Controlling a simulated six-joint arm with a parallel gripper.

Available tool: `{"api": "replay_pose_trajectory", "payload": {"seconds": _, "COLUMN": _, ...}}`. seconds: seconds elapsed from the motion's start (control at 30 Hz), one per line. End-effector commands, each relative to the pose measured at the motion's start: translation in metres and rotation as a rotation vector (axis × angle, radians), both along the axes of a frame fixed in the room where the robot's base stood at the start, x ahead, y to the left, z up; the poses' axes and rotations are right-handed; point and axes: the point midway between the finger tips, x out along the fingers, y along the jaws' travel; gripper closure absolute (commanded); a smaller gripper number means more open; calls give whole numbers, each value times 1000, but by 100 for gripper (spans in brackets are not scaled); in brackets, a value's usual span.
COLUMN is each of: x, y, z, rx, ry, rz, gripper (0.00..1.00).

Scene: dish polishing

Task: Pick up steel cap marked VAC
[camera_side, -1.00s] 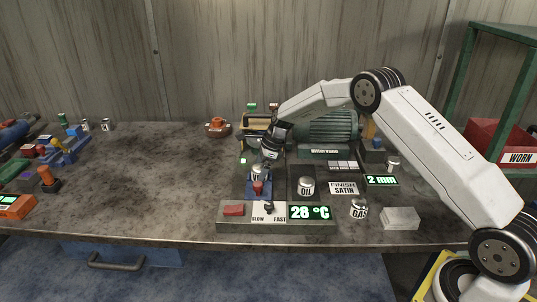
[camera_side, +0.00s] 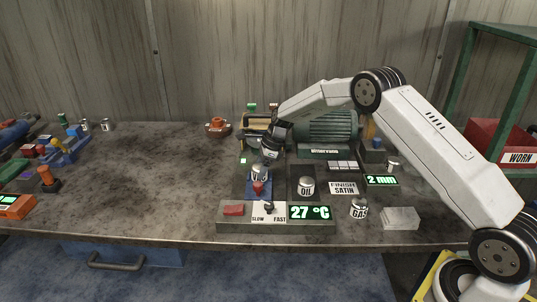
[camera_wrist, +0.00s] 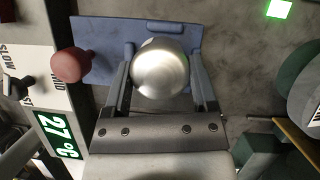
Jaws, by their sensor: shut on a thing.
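A round steel cap (camera_wrist: 160,68) sits between the fingers of my gripper (camera_wrist: 162,85) in the wrist view, above a blue plate (camera_wrist: 100,32). In the side view the cap (camera_side: 259,173) shows at the tip of my gripper (camera_side: 266,160), over the blue plate (camera_side: 250,188). My gripper is shut on it. Its marking cannot be read in either view. Whether the cap still touches the plate cannot be told. Other steel caps stand apart: one marked OIL (camera_side: 306,187) and one marked GAS (camera_side: 359,209).
In front is a panel with a red button (camera_side: 233,210), a SLOW–FAST lever (camera_side: 269,208) and a 27 °C display (camera_side: 309,212). A green motor (camera_side: 330,128) stands behind. The bench's left middle (camera_side: 150,180) is clear.

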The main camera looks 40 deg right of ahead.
Motion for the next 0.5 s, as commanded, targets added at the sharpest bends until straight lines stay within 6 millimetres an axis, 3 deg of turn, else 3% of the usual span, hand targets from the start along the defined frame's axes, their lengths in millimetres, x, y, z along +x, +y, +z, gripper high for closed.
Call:
{"api": "replay_pose_trajectory", "payload": {"seconds": 0.33, "x": 1, "y": 0, "z": 31, "rx": 0, "ry": -4, "rz": 1, "gripper": 100}}
{"api": "replay_pose_trajectory", "payload": {"seconds": 0.5, "x": -11, "y": 1, "z": 44, "rx": 1, "ry": -2, "rz": 1, "gripper": 100}}
